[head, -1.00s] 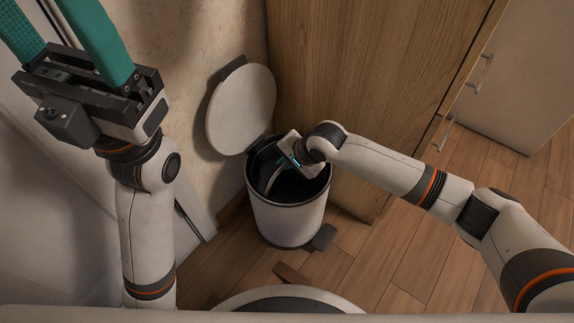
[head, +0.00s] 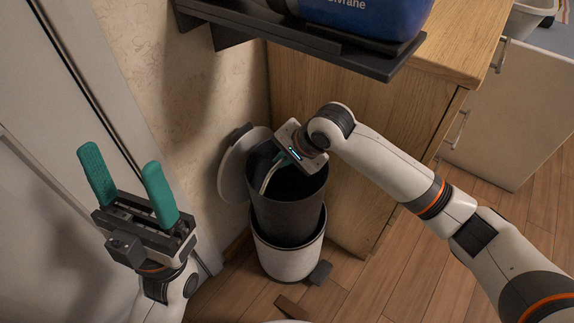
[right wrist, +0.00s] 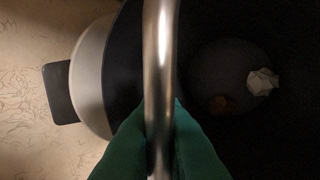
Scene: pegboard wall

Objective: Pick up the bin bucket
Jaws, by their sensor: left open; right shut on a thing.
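The dark bin bucket (head: 288,212) is raised partway out of the white pedal bin (head: 286,262), its lower part still inside the bin. Its metal handle (head: 268,176) stands up, and in the right wrist view the handle (right wrist: 160,70) runs between the green fingers. My right gripper (head: 281,158) is shut on this handle at the top of the bucket. The bin's round white lid (head: 232,172) is open behind the bucket, against the wall side. My left gripper (head: 127,185) is open and empty at the left, fingers pointing up, well apart from the bin.
A wooden cabinet (head: 345,205) stands close on the right. A dark shelf (head: 300,42) with a blue container (head: 370,15) juts out above. Wooden floor is clear at the right front.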

